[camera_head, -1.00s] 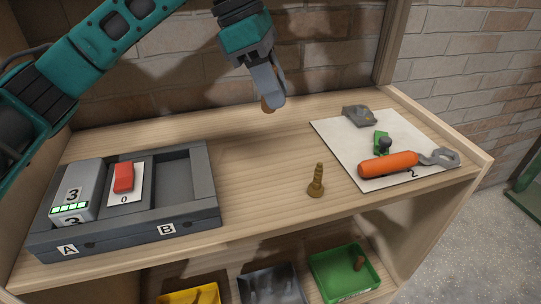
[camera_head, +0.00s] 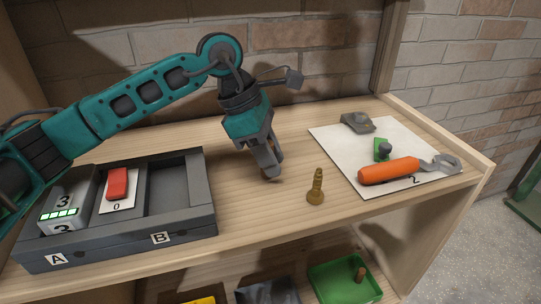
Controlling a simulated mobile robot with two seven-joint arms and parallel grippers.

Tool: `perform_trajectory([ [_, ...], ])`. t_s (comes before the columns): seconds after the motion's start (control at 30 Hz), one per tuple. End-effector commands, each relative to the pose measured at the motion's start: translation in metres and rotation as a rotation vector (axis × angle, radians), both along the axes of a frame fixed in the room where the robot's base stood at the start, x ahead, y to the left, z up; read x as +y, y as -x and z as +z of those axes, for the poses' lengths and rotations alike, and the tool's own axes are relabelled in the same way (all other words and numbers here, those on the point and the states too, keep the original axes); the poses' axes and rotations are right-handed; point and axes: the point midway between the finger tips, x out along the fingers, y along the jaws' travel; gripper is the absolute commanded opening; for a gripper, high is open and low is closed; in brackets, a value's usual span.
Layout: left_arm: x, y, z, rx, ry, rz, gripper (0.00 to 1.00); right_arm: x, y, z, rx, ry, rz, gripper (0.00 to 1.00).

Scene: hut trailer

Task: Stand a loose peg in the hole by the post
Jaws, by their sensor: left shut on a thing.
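My left gripper (camera_head: 269,166) is shut and low over the middle of the wooden bench top. The thing in its jaws is almost wholly hidden by the fingers; a small brown end showed below them a moment earlier, like a peg. A brass-coloured ridged post (camera_head: 316,187) stands upright on the bench, a little right of the gripper and apart from it. I cannot make out a hole beside it. A brown peg (camera_head: 360,273) stands in the green tray (camera_head: 333,292) on the shelf below. My right gripper is not in view.
A grey case (camera_head: 190,228) marked A and B holds a red-topped piece (camera_head: 117,184) and a grey block (camera_head: 70,198) at left. A white sheet (camera_head: 345,146) at right carries an orange-handled tool (camera_head: 388,171), a green part (camera_head: 381,149) and a grey part (camera_head: 358,122). The bench between is clear.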

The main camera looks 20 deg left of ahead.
Motion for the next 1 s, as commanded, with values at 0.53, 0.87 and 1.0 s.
perform_trajectory([
  [0.53,0.000,0.000,-0.003,0.000,0.000,0.001,0.54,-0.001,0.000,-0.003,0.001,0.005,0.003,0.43],
  [0.87,0.004,0.000,0.010,-0.001,0.000,0.002,0.54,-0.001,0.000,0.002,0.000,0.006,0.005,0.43],
  [1.0,0.015,0.001,0.037,-0.003,0.001,0.003,0.54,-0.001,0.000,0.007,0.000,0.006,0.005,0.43],
])
